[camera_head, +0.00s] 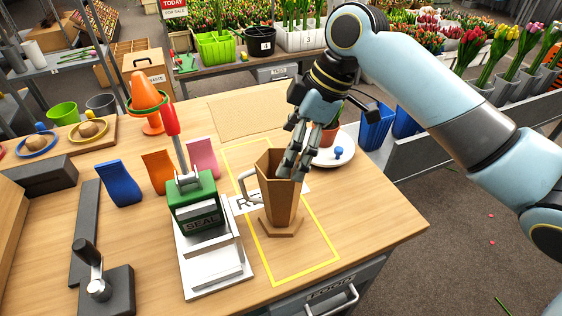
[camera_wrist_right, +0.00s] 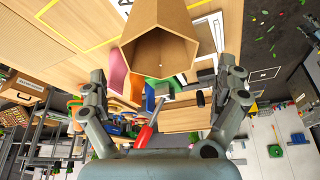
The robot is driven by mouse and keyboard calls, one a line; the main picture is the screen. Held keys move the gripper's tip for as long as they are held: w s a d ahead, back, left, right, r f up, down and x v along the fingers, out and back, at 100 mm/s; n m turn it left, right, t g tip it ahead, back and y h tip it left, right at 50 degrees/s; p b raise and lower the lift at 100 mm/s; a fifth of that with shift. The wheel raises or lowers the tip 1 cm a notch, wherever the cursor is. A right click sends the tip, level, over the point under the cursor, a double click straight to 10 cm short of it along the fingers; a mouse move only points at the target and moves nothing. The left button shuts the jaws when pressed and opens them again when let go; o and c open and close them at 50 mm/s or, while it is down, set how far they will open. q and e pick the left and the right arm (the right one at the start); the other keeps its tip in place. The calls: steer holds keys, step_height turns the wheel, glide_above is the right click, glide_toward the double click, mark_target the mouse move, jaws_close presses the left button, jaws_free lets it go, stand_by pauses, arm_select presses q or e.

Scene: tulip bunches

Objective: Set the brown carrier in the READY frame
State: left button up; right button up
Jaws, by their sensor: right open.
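The brown carrier (camera_head: 279,192), a six-sided open-topped box with a handle on its left, stands upright on the table. Its base is inside the yellow READY frame (camera_head: 308,272), and it hides part of the READY label (camera_head: 244,203). My right gripper (camera_head: 291,164) is open at the carrier's top, by the right and far part of its rim. In the right wrist view the carrier's empty opening (camera_wrist_right: 160,54) shows between the spread fingers (camera_wrist_right: 163,82), with no clear contact visible. My left gripper is not in view.
A green SEAL press (camera_head: 194,206) with a red handle stands close left of the frame. Blue (camera_head: 121,184), orange (camera_head: 158,171) and pink (camera_head: 203,157) sleeves stand behind it. A white plate (camera_head: 335,150) with a pot lies behind the carrier. Table is clear toward the right front corner.

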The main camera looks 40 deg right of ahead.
steer(key=v, duration=0.6)
steer(key=shift+r, duration=0.1)
steer(key=shift+s, duration=0.15)
